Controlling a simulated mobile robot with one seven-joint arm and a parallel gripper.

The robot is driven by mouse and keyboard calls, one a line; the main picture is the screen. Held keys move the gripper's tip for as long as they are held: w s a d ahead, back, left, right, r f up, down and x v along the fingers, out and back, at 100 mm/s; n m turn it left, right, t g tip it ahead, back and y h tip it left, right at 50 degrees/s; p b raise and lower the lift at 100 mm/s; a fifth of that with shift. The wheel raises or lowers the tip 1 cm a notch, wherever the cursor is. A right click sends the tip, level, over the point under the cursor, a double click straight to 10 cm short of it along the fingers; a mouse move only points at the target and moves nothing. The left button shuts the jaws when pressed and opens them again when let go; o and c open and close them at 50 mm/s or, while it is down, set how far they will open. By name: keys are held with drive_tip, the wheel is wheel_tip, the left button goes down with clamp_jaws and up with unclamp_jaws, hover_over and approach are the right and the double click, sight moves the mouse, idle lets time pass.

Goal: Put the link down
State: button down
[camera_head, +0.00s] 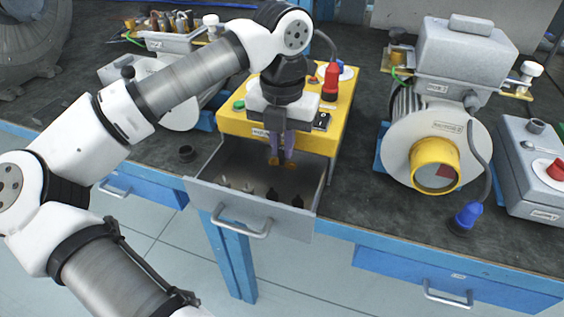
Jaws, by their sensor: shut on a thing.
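My gripper (281,161) points down over an open grey drawer (202,191) in front of the yellow box (338,116). Its fingers are shut on a small dark thing (281,156), seemingly the link. The fingers hide most of it, so its shape is unclear. The fingertips are at the rear part of the drawer; I cannot tell whether the held thing touches the drawer floor. Several small pieces stand in the drawer's front part: dark ones (271,194) to the right and pale ones (247,186) to the left.
A blower with a yellow-rimmed outlet (433,150) stands to the right, with a blue plug (468,214) near the bench's front edge. A grey box with a red knob (537,180) is at the far right.

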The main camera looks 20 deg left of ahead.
sight(282, 156)
wheel_tip(282, 156, down, 5)
idle(0.4)
drive_tip(key=shift+f+b, duration=0.3)
drive_tip(key=shift+b, duration=0.2)
drive_tip(key=c, duration=1.5)
unclamp_jaws()
drive_tip(key=shift+r+p, duration=0.5)
drive_tip(key=shift+p, duration=0.05)
wheel_tip(282, 156, up, 12)
drive_tip(key=shift+f, duration=0.1)
